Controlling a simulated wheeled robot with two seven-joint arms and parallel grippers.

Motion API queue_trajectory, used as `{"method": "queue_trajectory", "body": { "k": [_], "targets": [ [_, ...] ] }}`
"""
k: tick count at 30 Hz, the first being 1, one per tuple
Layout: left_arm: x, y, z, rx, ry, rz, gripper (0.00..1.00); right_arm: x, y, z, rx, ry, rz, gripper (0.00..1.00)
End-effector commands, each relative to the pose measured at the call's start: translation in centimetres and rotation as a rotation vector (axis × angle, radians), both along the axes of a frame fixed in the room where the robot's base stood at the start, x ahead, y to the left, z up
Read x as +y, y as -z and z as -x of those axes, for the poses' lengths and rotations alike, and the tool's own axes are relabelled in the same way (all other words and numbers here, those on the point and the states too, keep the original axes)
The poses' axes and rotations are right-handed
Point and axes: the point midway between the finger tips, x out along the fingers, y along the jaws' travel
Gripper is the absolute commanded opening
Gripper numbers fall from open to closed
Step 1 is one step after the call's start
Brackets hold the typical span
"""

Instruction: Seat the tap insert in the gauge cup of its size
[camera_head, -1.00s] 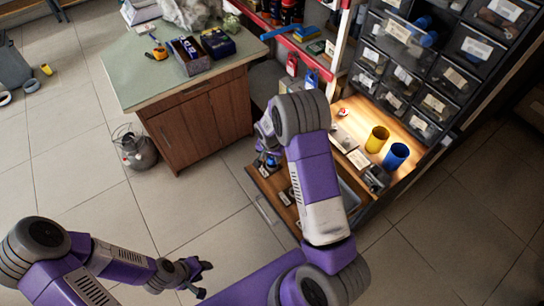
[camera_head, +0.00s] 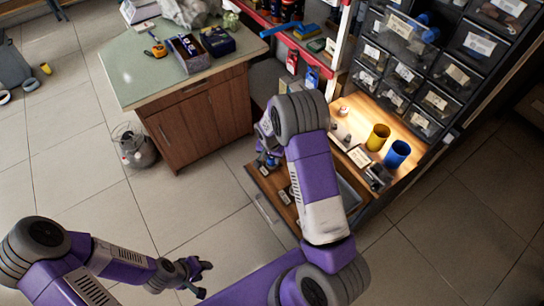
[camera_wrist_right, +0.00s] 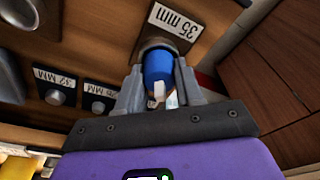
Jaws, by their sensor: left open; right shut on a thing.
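The blue tap insert (camera_wrist_right: 157,66) is between the fingers of my right gripper (camera_wrist_right: 158,88) in the right wrist view. Its far end is at a round grey gauge cup (camera_wrist_right: 156,45) beside a label reading 35 mm (camera_wrist_right: 174,20). The fingers hide much of this, so I cannot tell how deep the insert sits. In the head view my right gripper (camera_head: 268,160) is over the low wooden board (camera_head: 268,184), partly hidden by my arm. My left gripper (camera_head: 196,272) is open and empty over the floor.
Other labelled cups (camera_wrist_right: 55,97) sit along the board. A yellow cup (camera_head: 377,138) and a blue cup (camera_head: 397,154) stand on the lit shelf to the right. A green-topped cabinet (camera_head: 150,75) stands left of the board. The floor (camera_head: 110,200) near my left arm is clear.

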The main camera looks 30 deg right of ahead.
Motion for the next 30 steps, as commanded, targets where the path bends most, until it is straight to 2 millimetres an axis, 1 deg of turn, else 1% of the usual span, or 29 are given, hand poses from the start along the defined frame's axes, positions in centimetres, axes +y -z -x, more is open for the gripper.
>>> {"method": "queue_trajectory", "body": {
  "k": [2,3,4,5,12,16,30],
  "targets": [
    [0.0,0.2,0.0,0.0,0.0,0.0,0.43,0.0,0.2,0.0,0.0,0.0,0.0,0.06],
    [0.0,0.1,0.0,0.0,0.0,0.0,0.43,0.0,0.2,0.0,0.0,0.0,0.0,0.4],
    [0.0,0.1,0.0,0.0,0.0,0.0,0.43,0.0,0.1,0.0,0.0,0.0,0.0,0.45],
    [0.0,0.1,0.0,0.0,0.0,0.0,0.43,0.0,0.1,0.0,0.0,0.0,0.0,0.46],
    [0.0,0.1,0.0,0.0,0.0,0.0,0.43,0.0,0.1,0.0,0.001,0.0,0.001,0.46],
    [0.0,-0.2,0.0,0.0,0.0,0.0,0.43,0.0,-0.2,0.0,0.0,0.0,0.0,0.46],
    [0.0,-3.0,0.0,0.0,0.0,0.0,0.43,0.4,-4.0,0.4,0.0,0.0,0.0,0.46]
  ]
}}
